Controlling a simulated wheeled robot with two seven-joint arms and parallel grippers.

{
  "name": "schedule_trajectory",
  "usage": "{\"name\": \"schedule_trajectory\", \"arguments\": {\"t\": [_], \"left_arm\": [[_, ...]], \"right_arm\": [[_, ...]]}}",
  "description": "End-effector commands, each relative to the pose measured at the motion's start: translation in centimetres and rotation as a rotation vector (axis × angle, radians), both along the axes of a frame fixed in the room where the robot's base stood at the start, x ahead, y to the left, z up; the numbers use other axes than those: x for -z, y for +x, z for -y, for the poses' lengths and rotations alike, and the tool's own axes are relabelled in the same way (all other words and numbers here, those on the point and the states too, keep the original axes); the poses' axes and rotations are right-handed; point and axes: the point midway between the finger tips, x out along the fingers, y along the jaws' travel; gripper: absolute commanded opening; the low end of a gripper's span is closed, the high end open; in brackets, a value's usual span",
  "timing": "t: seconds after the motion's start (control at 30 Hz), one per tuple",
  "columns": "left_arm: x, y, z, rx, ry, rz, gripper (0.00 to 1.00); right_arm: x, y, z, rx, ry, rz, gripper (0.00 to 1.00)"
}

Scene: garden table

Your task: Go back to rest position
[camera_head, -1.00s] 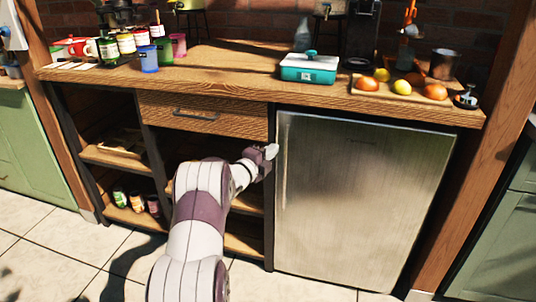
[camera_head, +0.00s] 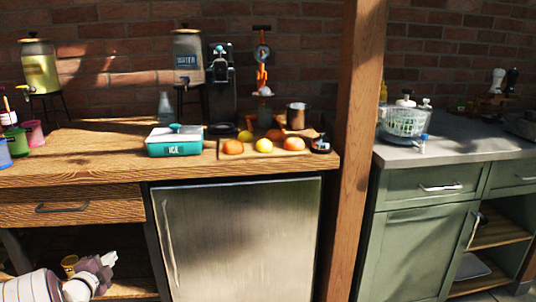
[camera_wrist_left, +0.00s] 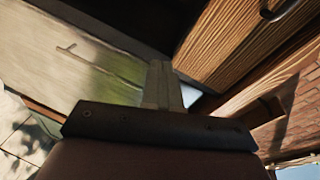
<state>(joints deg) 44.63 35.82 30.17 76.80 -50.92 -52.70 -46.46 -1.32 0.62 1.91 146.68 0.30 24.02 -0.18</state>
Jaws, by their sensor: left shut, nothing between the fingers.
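My left gripper (camera_head: 108,260) is at the lower left of the head view, in front of the open shelves below the wooden drawer. It is shut and empty. In the left wrist view its closed fingers (camera_wrist_left: 160,85) point toward the counter front, with the steel fridge door (camera_wrist_left: 75,55) to the left and wood to the right. The fridge door (camera_head: 240,235) is shut in the head view. My right gripper is not in view.
The wooden counter (camera_head: 90,165) carries a teal ice box (camera_head: 175,142), a board with fruit (camera_head: 228,152) and a metal cup (camera_head: 297,116). A wooden post (camera_head: 355,150) separates it from a green cabinet (camera_head: 415,250). The drawer (camera_head: 70,206) is shut.

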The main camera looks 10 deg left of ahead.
Motion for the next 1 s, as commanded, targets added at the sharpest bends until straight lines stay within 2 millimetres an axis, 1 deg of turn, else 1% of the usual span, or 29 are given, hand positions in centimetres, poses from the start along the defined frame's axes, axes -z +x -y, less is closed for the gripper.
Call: {"name": "schedule_trajectory", "arguments": {"t": [0.03, 0.07, 0.1, 0.17, 0.2, 0.27, 0.3, 0.37, 0.4, 0.47, 0.5, 0.57, 0.6, 0.67, 0.7, 0.73, 0.77, 0.8, 0.87, 0.9, 0.97, 1.0], "left_arm": [[2.8, -1.6, -0.9, -0.120, -0.139, -0.100, 0.00], [4.5, -3.1, -1.2, -0.232, -0.263, -0.179, 0.00], [6.5, -5.3, -0.1, -0.387, -0.435, -0.291, 0.00], [8.3, -8.8, 3.9, -0.596, -0.659, -0.449, 0.00], [8.8, -11.0, 6.8, -0.708, -0.768, -0.534, 0.00], [9.0, -14.2, 11.2, -0.841, -0.884, -0.644, 0.00], [8.9, -16.3, 13.9, -0.913, -0.941, -0.706, 0.00], [8.5, -19.1, 17.6, -0.999, -1.001, -0.788, 0.00], [8.1, -20.8, 19.8, -1.043, -1.026, -0.836, 0.00], [7.5, -23.2, 22.8, -1.092, -1.053, -0.899, 0.00], [7.0, -24.7, 24.7, -1.114, -1.062, -0.938, 0.00], [6.2, -26.7, 27.3, -1.122, -1.062, -0.989, 0.00], [5.6, -27.9, 29.0, -1.107, -1.055, -1.018, 0.00], [4.4, -28.9, 31.7, -1.026, -1.030, -1.032, 0.00], [3.3, -28.4, 33.1, -0.943, -1.005, -1.021, 0.00], [2.9, -28.1, 34.3, -0.891, -0.981, -1.027, 0.00], [0.5, -28.1, 34.1, -0.902, -0.982, -1.031, 0.00], [-1.4, -28.1, 33.9, -0.910, -0.985, -1.030, 0.00], [-3.4, -28.1, 33.8, -0.911, -0.986, -1.029, 0.00], [-4.9, -28.1, 33.8, -0.912, -0.986, -1.028, 0.00], [-7.1, -28.1, 33.8, -0.912, -0.986, -1.028, 0.00], [-8.8, -28.1, 33.8, -0.912, -0.985, -1.028, 0.00]], "right_arm": [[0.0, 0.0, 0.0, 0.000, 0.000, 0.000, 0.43], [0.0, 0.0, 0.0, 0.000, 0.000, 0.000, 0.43], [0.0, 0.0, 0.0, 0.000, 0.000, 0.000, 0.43], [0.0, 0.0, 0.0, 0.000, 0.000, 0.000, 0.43], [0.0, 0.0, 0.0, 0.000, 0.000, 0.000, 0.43], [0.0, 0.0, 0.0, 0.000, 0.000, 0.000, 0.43], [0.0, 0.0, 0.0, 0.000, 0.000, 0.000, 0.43], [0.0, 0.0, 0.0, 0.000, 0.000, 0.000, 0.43], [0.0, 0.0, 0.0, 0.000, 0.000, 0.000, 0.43], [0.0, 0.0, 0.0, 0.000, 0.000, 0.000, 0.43], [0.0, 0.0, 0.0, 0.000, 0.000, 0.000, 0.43], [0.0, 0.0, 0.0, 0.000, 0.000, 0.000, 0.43], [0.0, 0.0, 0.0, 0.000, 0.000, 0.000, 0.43], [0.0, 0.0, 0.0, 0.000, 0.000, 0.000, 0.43], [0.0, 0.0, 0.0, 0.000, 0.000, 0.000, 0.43], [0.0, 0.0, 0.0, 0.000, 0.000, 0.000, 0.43], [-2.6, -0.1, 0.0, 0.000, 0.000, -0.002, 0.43], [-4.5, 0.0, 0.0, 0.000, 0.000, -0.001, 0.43], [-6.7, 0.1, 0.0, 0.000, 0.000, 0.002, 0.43], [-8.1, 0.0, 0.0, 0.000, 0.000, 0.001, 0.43], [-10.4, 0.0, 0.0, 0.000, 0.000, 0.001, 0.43], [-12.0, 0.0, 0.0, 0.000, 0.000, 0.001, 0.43]]}}
